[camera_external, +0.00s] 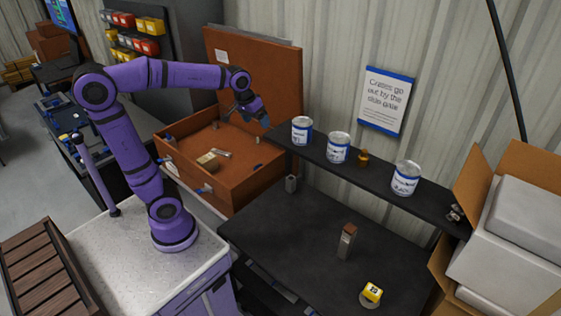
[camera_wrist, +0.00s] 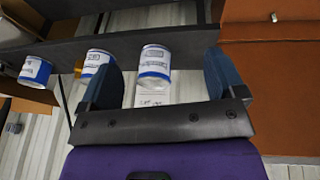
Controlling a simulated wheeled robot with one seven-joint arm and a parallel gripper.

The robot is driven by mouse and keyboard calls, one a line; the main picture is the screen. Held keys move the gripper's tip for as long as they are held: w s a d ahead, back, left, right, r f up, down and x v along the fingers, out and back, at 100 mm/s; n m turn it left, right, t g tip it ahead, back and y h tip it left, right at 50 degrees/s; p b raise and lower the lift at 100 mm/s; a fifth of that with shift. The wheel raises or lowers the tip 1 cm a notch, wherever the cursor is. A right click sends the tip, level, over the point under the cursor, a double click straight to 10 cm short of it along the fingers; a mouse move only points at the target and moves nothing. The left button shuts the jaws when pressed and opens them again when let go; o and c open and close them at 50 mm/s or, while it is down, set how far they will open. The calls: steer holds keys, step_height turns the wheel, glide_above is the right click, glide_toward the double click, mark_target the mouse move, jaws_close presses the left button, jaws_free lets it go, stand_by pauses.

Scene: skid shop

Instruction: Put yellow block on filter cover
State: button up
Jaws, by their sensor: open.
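A yellow block (camera_external: 373,291) with a dark mark on its face is near the front edge of the lower black table. A pale round piece (camera_external: 369,304) shows directly under or against it; I cannot tell whether that is the filter cover. My gripper (camera_external: 250,114) is up beside the orange crate and the left end of the shelf, far to the upper left of the yellow block. In the wrist view my gripper (camera_wrist: 164,82) is open with its two blue fingers apart and nothing held between them. The block is not visible in the wrist view.
A black shelf (camera_external: 382,181) holds several items, including white-and-blue cans (camera_external: 338,147). An orange crate (camera_external: 240,190) is at left, a cardboard box (camera_external: 540,165) at right.

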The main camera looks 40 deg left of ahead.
steer(key=s+a+f+t, duration=0.1)
steer(key=s+a+f, duration=0.1)
steer(key=s+a, duration=0.4)
steer(key=s+a+f+y, duration=0.1)
steer(key=s+a+f, duration=0.2)
steer(key=s+a, duration=0.4)
steer(key=s, duration=0.4)
steer(key=shift+s+f+t, duration=0.2)
steer(key=shift+f+t, duration=0.05)
steer(key=shift+t, duration=0.15)
